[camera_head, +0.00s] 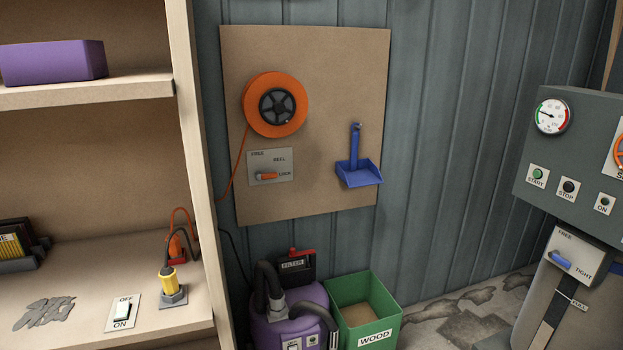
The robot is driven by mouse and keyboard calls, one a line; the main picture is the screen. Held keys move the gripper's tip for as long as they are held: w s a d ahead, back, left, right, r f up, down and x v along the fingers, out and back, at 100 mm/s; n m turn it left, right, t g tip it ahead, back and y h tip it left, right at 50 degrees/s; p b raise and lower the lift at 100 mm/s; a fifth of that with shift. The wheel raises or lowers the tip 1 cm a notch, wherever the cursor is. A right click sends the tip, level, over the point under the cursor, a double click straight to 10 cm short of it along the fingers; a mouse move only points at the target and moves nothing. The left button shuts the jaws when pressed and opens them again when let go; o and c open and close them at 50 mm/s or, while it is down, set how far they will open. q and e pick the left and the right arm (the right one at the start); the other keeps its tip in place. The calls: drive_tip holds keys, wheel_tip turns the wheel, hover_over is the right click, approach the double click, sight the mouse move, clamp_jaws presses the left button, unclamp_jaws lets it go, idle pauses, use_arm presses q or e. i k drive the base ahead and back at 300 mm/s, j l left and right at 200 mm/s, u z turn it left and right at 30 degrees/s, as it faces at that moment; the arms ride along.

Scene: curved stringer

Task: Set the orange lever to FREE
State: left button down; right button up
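The orange lever (268,176) sits on a small grey plate (284,156) on the brown wall board. The plate reads FREE at its upper left, REEL at the upper middle and LOCK at the right. The lever lies about level, its handle pointing right toward LOCK. An orange reel (254,112) with a dark hub hangs above the plate, and its orange cord runs down to the left. Neither of my grippers is in view.
A blue dustpan (358,174) hangs right of the plate. Wooden shelves (110,94) stand at the left. A purple vacuum (303,331) and a green WOOD bin (386,331) stand below the board. A grey machine panel (560,152) with another lever, blue, below it stands at the right.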

sight(259, 177)
drive_tip(key=i+l+z, duration=0.2)
drive_tip(key=i+l, duration=0.15)
drive_tip(key=i+l+z, duration=0.15)
drive_tip(key=i, duration=0.4)
drive_tip(key=l, duration=0.1)
